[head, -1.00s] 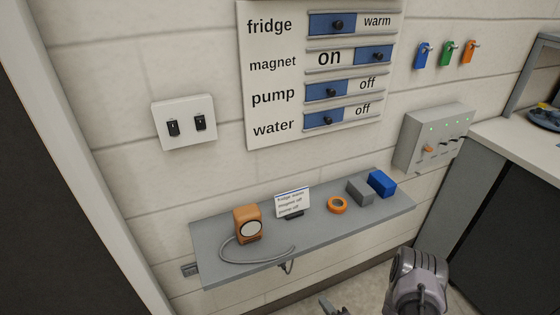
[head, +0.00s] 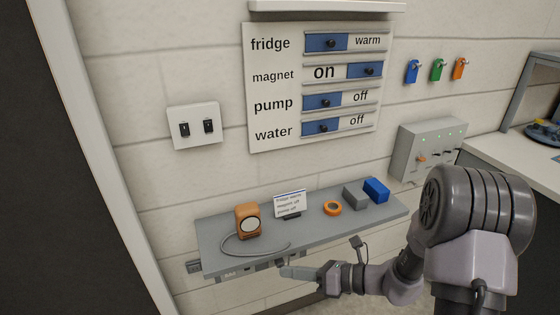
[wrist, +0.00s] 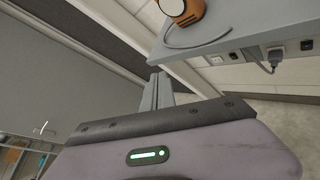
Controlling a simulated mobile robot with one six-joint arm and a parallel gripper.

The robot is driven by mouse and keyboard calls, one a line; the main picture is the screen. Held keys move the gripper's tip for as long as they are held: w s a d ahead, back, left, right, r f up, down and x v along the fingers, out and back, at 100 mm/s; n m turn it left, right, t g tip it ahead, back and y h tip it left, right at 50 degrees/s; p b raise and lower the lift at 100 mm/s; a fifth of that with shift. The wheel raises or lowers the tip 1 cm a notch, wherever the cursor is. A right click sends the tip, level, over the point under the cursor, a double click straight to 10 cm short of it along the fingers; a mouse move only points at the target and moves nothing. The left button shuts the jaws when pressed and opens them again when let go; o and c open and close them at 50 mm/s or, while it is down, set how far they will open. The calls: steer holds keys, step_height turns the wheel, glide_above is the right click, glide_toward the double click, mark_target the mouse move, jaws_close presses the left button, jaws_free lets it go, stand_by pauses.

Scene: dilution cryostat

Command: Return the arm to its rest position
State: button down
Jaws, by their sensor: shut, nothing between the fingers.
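My gripper (head: 287,272) is in front of and just below the front edge of the grey wall shelf (head: 217,240), pointing left. In the wrist view its fingers (wrist: 157,92) are together with nothing between them. My arm is stretched out low from the right side of the head view, its large joint in front of the counter. I cannot tell whether the fingertips touch the shelf edge; they look apart from it in the wrist view.
The shelf holds an orange device (head: 248,221), a small card (head: 290,202), an orange ring (head: 332,208), a grey block (head: 355,197) and a blue block (head: 376,189). A slider board (head: 275,95) and grey switch box (head: 431,150) are on the wall. A counter (head: 510,155) stands right.

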steer(key=s+r+n+g+h, duration=0.4)
steer(key=s+r+n+h, duration=0.2)
steer(key=s+r+n, duration=0.75)
steer(key=s+d+r+n+t+h, duration=0.4)
steer(key=s+d+n+h, duration=0.2)
steer(key=n, duration=0.5)
steer(key=shift+s+d+t, duration=0.4)
steer(key=shift+s+d, duration=0.2)
steer(key=shift+s, duration=0.25)
